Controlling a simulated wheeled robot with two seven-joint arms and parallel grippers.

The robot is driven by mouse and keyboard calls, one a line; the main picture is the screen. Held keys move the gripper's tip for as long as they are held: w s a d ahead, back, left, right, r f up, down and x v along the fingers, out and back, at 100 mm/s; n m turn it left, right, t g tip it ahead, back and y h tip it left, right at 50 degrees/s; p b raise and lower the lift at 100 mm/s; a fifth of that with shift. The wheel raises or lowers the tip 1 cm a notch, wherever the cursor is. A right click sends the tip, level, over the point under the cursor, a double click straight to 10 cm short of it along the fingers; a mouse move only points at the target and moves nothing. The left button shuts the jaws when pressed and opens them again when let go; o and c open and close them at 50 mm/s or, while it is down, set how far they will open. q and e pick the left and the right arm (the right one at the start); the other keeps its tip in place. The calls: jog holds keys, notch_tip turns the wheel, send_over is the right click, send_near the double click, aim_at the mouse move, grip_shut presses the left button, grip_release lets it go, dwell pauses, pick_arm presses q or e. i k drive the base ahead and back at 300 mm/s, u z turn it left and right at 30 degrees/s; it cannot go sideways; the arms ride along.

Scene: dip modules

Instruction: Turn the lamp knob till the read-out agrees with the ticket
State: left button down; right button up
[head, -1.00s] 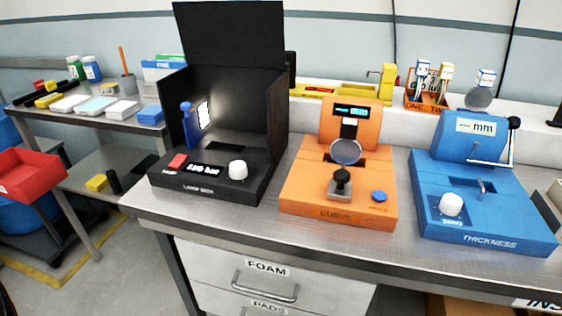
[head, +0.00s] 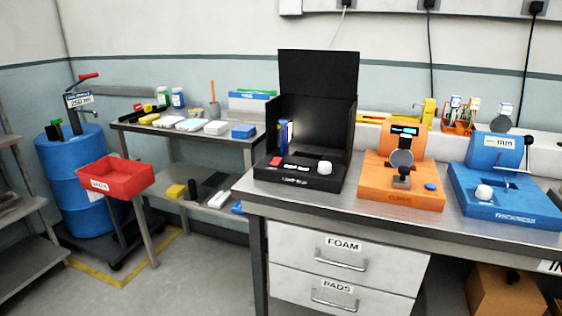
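The black lamp box (head: 300,180) stands at the left end of the steel bench with its lid raised. Its white lamp knob (head: 324,167) sits on the front panel, right of a small lit read-out (head: 296,167) whose figures are too small to read. A red button (head: 275,161) is at the panel's left. Inside the box, a bright white patch (head: 290,132) glows beside a blue upright part (head: 283,137). I cannot make out a ticket. Neither of my grippers is in view.
An orange gauge (head: 400,195) and a blue thickness gauge (head: 505,205) stand to the right on the bench. A side table (head: 190,135) with small goods, a red tray (head: 116,178) and a blue drum (head: 72,190) are at left. Floor before the drawers is clear.

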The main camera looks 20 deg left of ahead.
aim_at(324, 167)
jog(key=u, duration=1.15)
jog(key=i, duration=0.5)
